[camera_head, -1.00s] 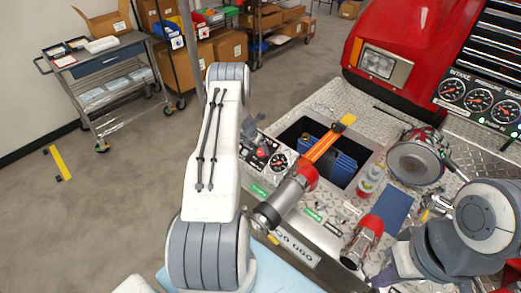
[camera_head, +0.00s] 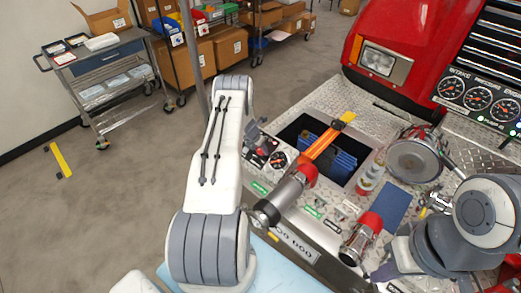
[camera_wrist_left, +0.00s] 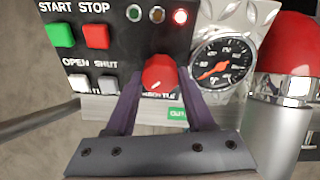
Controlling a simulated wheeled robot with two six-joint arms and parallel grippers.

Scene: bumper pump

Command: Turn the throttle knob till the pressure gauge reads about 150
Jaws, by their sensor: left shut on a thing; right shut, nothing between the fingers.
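The throttle knob (camera_wrist_left: 158,74) is red and round and sits low on the black control panel (camera_wrist_left: 125,45). My left gripper (camera_wrist_left: 160,92) is shut on it, one dark purple finger on each side. The pressure gauge (camera_wrist_left: 222,62) is right of the knob; its orange needle slants toward the lower left, and its numbers are too small to read surely. In the head view the gauge (camera_head: 278,159) shows beside the panel, and my left arm partly hides the gripper. My right gripper (camera_head: 383,273) is at the lower right, shut and empty, away from the panel.
Green START (camera_wrist_left: 60,35) and red STOP (camera_wrist_left: 95,37) buttons, and OPEN/SHUT buttons below, are left of the knob. A red-ended nozzle (camera_head: 290,188) lies close right of the gauge.

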